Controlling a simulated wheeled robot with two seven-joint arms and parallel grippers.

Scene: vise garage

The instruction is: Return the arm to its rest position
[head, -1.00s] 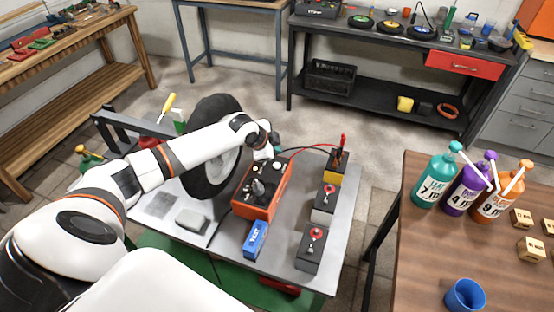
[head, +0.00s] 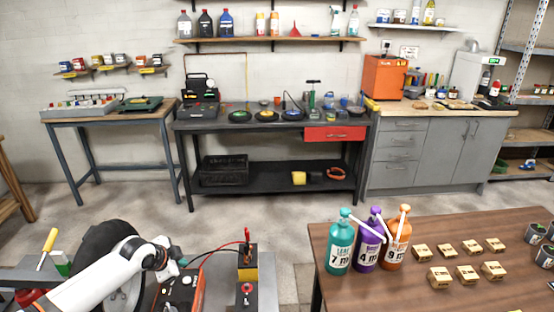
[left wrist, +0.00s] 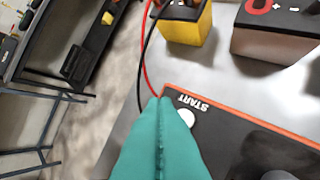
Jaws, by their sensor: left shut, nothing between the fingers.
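My left arm comes in from the lower left in the head view. Its gripper (head: 182,264) is over the far end of an orange control box (head: 181,288), cut off by the frame's bottom edge. In the left wrist view the teal fingers (left wrist: 161,110) are pressed together with nothing between them. Their tips are beside the white button near the START label on the control box (left wrist: 262,128); I cannot tell if they touch it. My right gripper is not in view.
A yellow-and-black battery (head: 247,266) with red and black cables stands right of the left gripper. A tyre (head: 98,245) is behind the arm. The brown table (head: 440,225) at right holds three bottles and several wooden blocks. Open floor lies behind.

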